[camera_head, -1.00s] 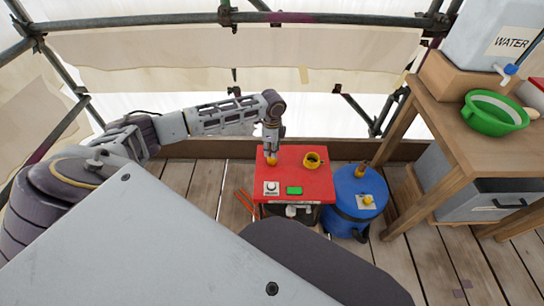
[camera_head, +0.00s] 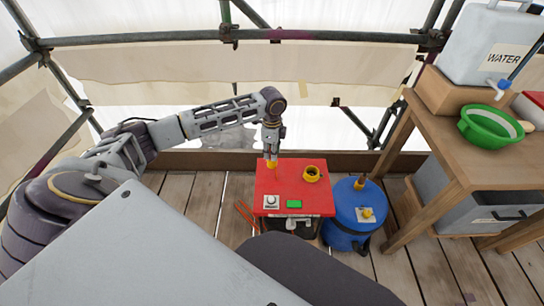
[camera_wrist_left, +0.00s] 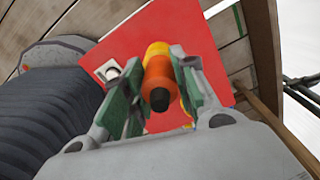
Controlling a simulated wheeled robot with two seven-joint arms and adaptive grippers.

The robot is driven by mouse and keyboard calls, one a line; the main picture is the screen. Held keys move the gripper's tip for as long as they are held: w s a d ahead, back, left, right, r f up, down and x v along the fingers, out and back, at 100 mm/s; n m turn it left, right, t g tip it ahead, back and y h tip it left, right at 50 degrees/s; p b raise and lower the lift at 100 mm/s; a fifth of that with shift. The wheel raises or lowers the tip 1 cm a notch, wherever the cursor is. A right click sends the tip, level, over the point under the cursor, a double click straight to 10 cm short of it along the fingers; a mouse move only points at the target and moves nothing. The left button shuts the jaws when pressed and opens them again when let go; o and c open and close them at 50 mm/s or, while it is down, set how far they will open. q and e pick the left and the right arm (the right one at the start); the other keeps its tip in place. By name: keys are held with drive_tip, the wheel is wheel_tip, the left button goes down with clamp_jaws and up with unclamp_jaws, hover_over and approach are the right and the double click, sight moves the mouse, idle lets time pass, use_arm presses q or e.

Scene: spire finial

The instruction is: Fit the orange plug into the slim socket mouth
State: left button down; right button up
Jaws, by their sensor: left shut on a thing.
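My left gripper (camera_head: 271,155) is above the back left part of a red-topped box (camera_head: 266,184), pointing down. It is shut on the orange plug (camera_head: 271,164). In the left wrist view the orange plug (camera_wrist_left: 160,84), with a dark end toward the camera, lies between the green-padded fingers (camera_wrist_left: 160,92). A yellow part (camera_wrist_left: 156,50) shows just beyond the plug; I cannot tell whether they touch. A wider yellow ring-shaped socket (camera_head: 312,173) stands on the red top, to the gripper's right. The slim socket mouth is not clearly visible. My right gripper is not in view.
A white dial (camera_head: 271,202) and a green button (camera_head: 294,204) sit at the red top's front. A blue drum (camera_head: 342,220) stands close on the right. A wooden table (camera_head: 452,163) with a green bowl (camera_head: 483,130) is further right. Scaffold rails cross behind.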

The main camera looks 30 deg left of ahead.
use_arm(q)
drive_tip(key=shift+r, duration=1.6)
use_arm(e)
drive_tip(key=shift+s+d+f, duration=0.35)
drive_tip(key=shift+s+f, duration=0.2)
use_arm(q)
drive_tip(key=shift+f, duration=0.1)
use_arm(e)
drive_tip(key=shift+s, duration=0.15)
